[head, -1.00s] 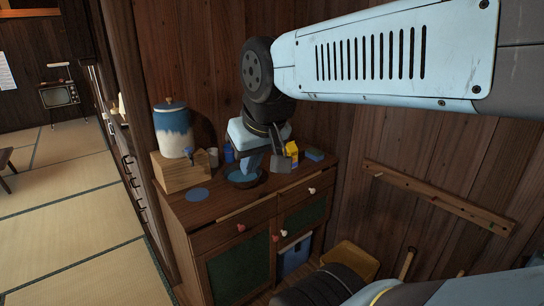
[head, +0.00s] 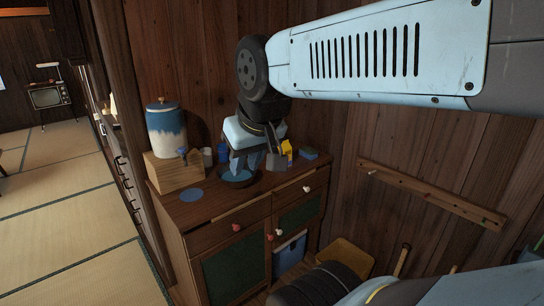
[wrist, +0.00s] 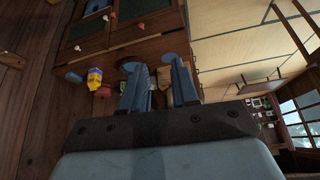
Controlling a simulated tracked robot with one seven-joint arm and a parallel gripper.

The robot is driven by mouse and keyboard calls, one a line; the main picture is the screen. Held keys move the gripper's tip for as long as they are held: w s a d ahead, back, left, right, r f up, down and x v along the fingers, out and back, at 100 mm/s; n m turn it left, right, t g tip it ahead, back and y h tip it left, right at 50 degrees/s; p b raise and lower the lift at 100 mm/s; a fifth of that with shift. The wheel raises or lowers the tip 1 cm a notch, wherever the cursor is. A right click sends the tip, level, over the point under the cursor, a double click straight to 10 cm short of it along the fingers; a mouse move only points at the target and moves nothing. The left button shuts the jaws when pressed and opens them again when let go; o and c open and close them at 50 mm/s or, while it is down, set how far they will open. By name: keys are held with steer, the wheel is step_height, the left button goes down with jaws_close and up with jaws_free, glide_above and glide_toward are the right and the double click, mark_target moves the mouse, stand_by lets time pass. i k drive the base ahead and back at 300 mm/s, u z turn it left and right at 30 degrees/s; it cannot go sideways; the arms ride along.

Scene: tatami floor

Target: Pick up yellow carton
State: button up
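The yellow carton (head: 287,147) stands on the top of the wooden cabinet, partly hidden behind my gripper's wrist parts in the head view. In the wrist view the carton (wrist: 95,77) shows left of the fingers, with a blue lower part. My gripper (head: 246,166) hangs above the dark bowl (head: 238,178), to the left of the carton and apart from it. In the wrist view its two fingers (wrist: 158,75) are spread with a gap between them and nothing held.
The cabinet (head: 230,214) also bears a blue-and-white jar (head: 166,129) on a wooden box (head: 172,170), a blue disc (head: 191,195), cups (head: 207,157) and a blue-green block (head: 308,154). A wall rail (head: 430,198) and a yellow bin (head: 345,257) are at the right.

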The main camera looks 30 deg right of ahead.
mark_target(287, 148)
steer(key=z, duration=0.6)
steer(key=i, duration=0.9)
steer(key=z, duration=1.35)
steer(key=k, duration=0.9)
steer(key=z, duration=0.15)
steer(key=i, duration=0.5)
